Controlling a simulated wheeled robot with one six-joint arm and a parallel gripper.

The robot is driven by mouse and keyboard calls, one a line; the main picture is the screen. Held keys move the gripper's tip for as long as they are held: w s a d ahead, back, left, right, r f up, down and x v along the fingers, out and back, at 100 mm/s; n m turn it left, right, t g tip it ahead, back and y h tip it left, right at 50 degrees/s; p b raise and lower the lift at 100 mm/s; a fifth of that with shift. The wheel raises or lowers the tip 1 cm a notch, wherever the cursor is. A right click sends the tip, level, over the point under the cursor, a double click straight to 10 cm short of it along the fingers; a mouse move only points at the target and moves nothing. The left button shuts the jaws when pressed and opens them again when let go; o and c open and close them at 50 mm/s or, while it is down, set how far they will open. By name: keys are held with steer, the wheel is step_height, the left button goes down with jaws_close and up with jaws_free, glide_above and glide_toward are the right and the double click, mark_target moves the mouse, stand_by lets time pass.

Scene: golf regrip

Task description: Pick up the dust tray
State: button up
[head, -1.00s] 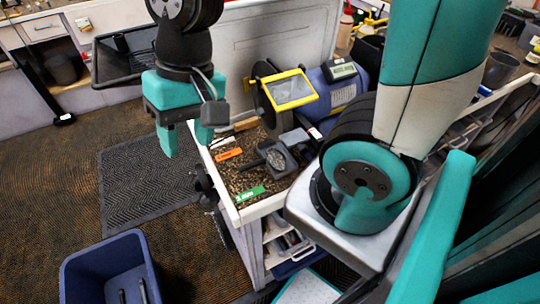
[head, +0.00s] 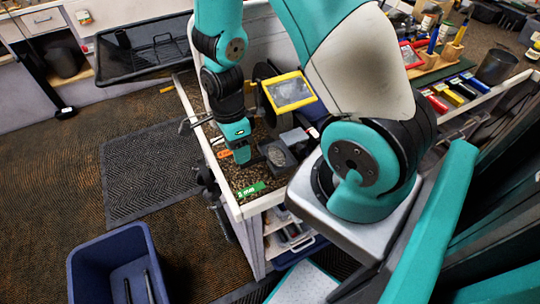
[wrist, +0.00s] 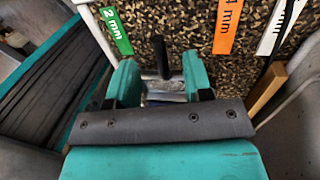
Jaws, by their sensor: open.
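The dust tray (head: 279,156) is a small dark grey pan on the speckled bench bed, right of my gripper in the head view. In the wrist view a grey part of the tray (wrist: 166,86) shows between the fingers, and its black handle (wrist: 161,58) points up the picture. My gripper (head: 240,153) is low over the bed, left of the tray's pan. In the wrist view my gripper (wrist: 160,82) is open, with a teal finger on either side of the handle. The gripper's body hides much of the tray there, and I cannot tell whether the fingers touch it.
A green 2 mm tag (head: 250,190) and an orange tag (wrist: 229,25) lie on the bed. A yellow-framed shield (head: 290,91) stands behind the tray. A blue bin (head: 112,250) is on the floor at the lower left. A black rack tray (head: 150,45) is at the back.

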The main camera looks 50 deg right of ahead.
mark_target(263, 159)
steer(key=shift+s+a+f+p, duration=0.1)
steer(key=shift+s+f+p, duration=0.15)
steer(key=shift+f, duration=0.55)
steer(key=shift+s+a+f+p, duration=0.1)
steer(key=shift+f+p, duration=0.15)
steer(key=shift+f, duration=0.5)
steer(key=shift+s+f+p, duration=0.2)
steer(key=shift+f+p, duration=0.05)
steer(key=shift+f, duration=0.55)
jaws_close()
